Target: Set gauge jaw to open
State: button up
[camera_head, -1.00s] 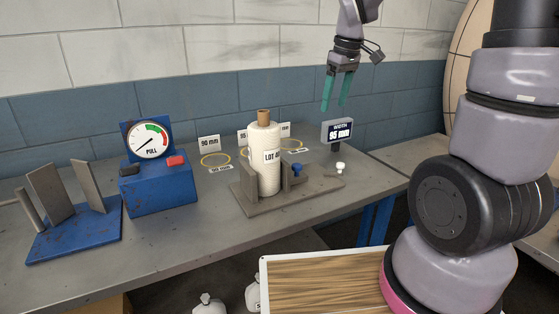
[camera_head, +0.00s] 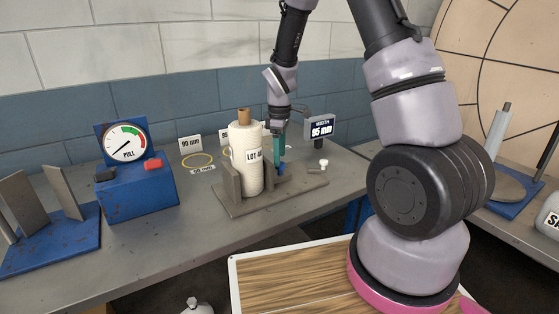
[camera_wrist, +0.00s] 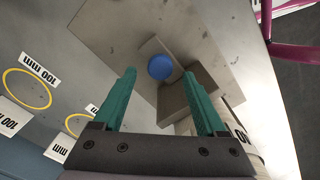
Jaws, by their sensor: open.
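The width gauge has a grey base plate (camera_head: 232,208) with upright jaw plates, and a white roll (camera_head: 246,165) marked LOT stands between them. A blue knob (camera_head: 282,169) sits at the right jaw; the wrist view shows it as a round blue top (camera_wrist: 160,67) beyond my fingertips. My gripper (camera_head: 280,165) has teal fingers pointing down at the knob, on the right of the roll. In the wrist view my gripper (camera_wrist: 165,85) is open, its fingers apart with nothing between them. I cannot tell whether a finger touches the knob. The display (camera_head: 320,130) reads WIDTH 95 mm.
A blue pull gauge (camera_head: 135,185) and a blue stand with upright plates (camera_head: 60,240) are on the bench to the left. Yellow rings (camera_head: 197,160) with mm cards lie behind the roll. A small white knob (camera_head: 323,163) is at the right.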

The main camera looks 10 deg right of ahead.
jog(key=shift+f, duration=1.25)
grip_shut()
dwell(0.5)
